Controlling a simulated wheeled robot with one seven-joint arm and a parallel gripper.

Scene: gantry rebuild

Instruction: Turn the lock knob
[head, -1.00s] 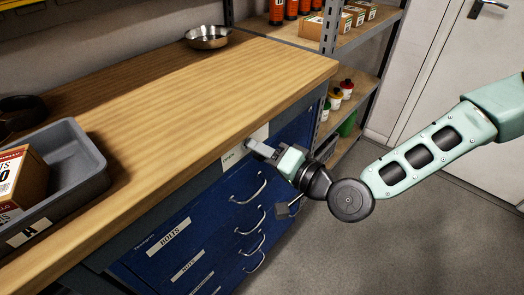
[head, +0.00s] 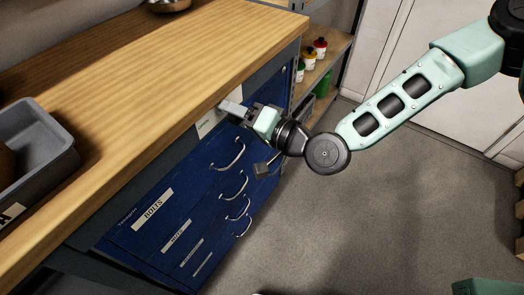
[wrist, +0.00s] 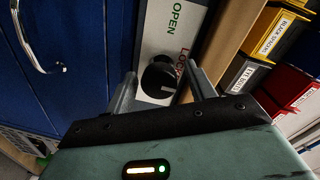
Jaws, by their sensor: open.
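The black lock knob (wrist: 158,77) shows in the wrist view on a pale plate (wrist: 160,37) marked OPEN and LOCK. The knob sits close to the word LOCK; I cannot tell clearly which way it points. My gripper (head: 232,107) is open, with one finger on each side of the knob in the wrist view. I cannot tell whether the fingers touch it. In the head view the fingers reach the plate (head: 207,122) under the bench top's edge and hide the knob.
Blue drawers (head: 170,205) with protruding metal handles (head: 229,153) are below the plate. The wooden bench top (head: 130,95) overhangs just above my gripper. A grey bin (head: 45,140) stands on it. Shelving (head: 325,75) stands beyond the bench. The floor (head: 350,225) to the right is clear.

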